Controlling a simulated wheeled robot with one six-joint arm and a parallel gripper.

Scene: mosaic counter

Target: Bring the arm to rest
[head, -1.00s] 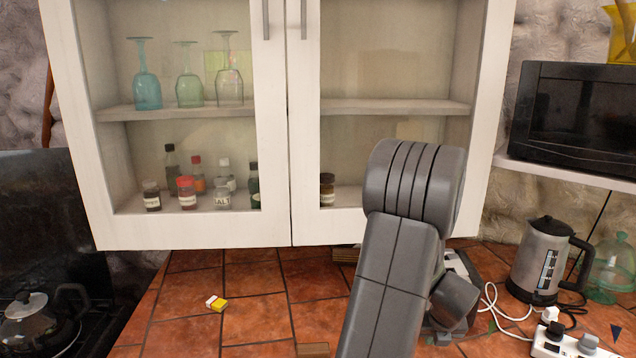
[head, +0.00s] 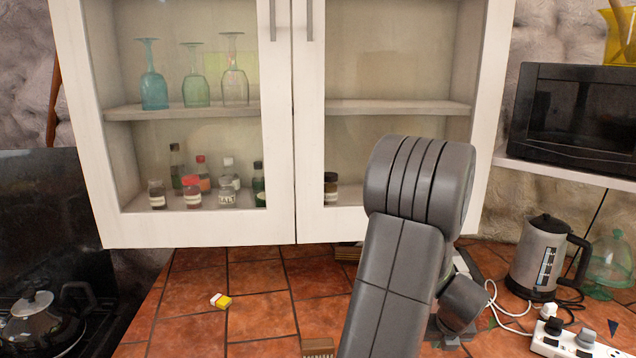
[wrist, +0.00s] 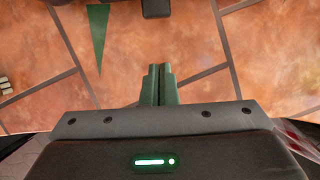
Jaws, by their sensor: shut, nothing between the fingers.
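My arm (head: 400,270) rises at the right of centre in the head view, in front of the white cupboard. Its links hide what lies behind them. In the wrist view my gripper (wrist: 160,72) is shut and empty, its two fingers side by side over the tiled counter (wrist: 190,40). The gripper itself is hidden in the head view.
A glass-fronted cupboard (head: 296,130) hangs above the counter. A kettle (head: 540,255) and a power strip (head: 575,342) stand at the right. A stove pot (head: 40,320) is at far left. A small yellow-and-white box (head: 221,300) lies on clear tiles.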

